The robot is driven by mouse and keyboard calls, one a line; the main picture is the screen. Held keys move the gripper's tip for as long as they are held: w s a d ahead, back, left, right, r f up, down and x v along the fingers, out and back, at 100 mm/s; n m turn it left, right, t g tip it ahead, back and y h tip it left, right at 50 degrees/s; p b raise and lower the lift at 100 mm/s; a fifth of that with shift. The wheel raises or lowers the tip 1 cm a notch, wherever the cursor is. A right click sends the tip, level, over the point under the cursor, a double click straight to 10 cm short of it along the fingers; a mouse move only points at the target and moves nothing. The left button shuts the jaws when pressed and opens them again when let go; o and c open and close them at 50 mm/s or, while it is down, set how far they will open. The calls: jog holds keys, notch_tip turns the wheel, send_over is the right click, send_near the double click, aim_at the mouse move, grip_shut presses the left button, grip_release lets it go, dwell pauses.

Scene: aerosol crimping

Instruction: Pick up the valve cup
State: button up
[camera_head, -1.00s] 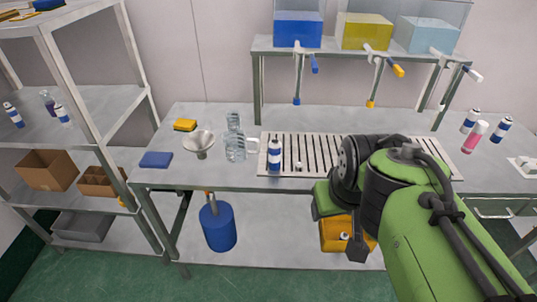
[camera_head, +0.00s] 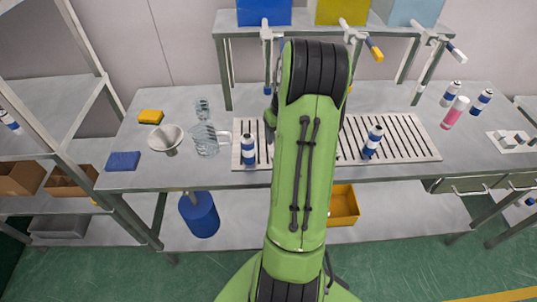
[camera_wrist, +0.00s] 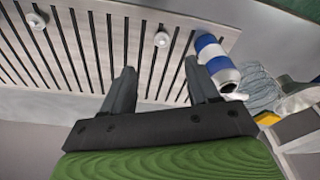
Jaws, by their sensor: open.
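In the wrist view a small pale round valve cup (camera_wrist: 161,38) sits on the slotted grate, beside a blue-and-white can (camera_wrist: 208,50). A second similar small round piece (camera_wrist: 37,18) is on the grate farther left. My gripper (camera_wrist: 160,67) is open and empty, its fingertips just short of the nearer valve cup and roughly to either side of it. The right finger overlaps the can in the picture; I cannot tell whether they touch. In the head view my arm hides the gripper and the nearer cup, while the can (camera_head: 248,150) shows left of the arm.
Another can (camera_head: 373,138) stands on the grate (camera_head: 410,150) at right. A clear bottle (camera_head: 205,135), funnel (camera_head: 166,139), yellow sponge (camera_head: 151,117) and blue cloth (camera_head: 122,161) are at left. Cans and a pink bottle (camera_head: 454,112) stand at the right. A shelf with dispensers is behind.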

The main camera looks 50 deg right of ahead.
jog(key=f, duration=0.3)
jog(key=w+f, duration=0.1)
jog(key=f, duration=0.1)
jog(key=shift+d+f, duration=0.35)
jog(key=f, duration=0.2)
jog(key=w+f, duration=0.1)
jog(key=f, duration=0.2)
jog(key=shift+f, duration=0.15)
jog(key=shift+c, duration=1.1)
grip_shut()
